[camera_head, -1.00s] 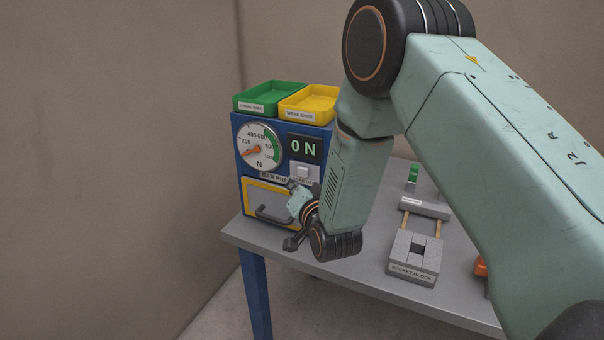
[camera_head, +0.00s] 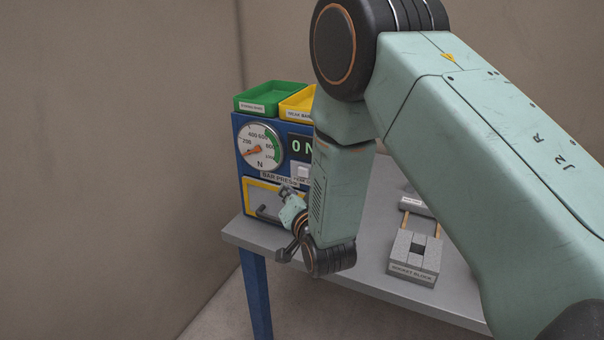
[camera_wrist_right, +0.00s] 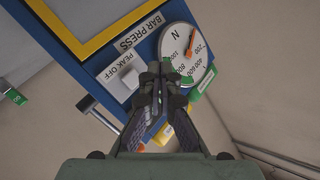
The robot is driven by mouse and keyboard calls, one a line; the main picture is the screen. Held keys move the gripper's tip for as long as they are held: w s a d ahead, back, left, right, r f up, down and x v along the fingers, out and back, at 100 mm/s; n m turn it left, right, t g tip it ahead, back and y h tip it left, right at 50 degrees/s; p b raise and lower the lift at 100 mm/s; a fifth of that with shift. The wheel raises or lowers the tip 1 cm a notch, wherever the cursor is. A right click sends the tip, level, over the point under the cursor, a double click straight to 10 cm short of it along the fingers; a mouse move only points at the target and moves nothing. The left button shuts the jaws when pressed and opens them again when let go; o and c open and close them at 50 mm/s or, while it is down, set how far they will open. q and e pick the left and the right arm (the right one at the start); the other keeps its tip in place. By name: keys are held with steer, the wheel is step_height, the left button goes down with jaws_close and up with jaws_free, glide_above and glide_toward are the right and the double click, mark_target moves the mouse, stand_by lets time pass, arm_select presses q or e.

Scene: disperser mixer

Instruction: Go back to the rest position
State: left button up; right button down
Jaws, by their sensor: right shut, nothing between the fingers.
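My right gripper (camera_head: 286,190) is shut and empty. My right arm crosses the head view and hides part of the lit display (camera_head: 299,146) and table. My left gripper is out of view.
A green tray (camera_head: 268,93) and a yellow tray (camera_head: 297,101) sit on the press. A grey socket block (camera_head: 413,260) lies on the grey table (camera_head: 350,272) right of my forearm. Walls stand behind and left. Floor left of the table is clear.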

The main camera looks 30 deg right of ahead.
steer(key=s+a+f+n+g+y+b, duration=0.1)
steer(key=s+f+n+g+b, duration=0.2)
steer(key=s+f, duration=0.65)
steer(key=s+f+n+g+b, duration=0.1)
steer(key=s+f+n+g, duration=0.35)
steer(key=f, duration=0.75)
steer(key=s+f+g+b, duration=0.3)
steer(key=s+f, duration=0.2)
steer(key=s, duration=0.4)
steer(key=s+f+g+b, duration=0.2)
steer(key=s+f, duration=0.4)
steer(key=s, duration=0.3)
steer(key=s+a+f+g+y+b, duration=0.1)
steer(key=s+f+g+b, duration=0.2)
steer(key=s+f, duration=0.3)
steer(key=s+b, duration=0.1)
steer(key=s, duration=0.3)
steer(key=shift+n+g, duration=0.35)
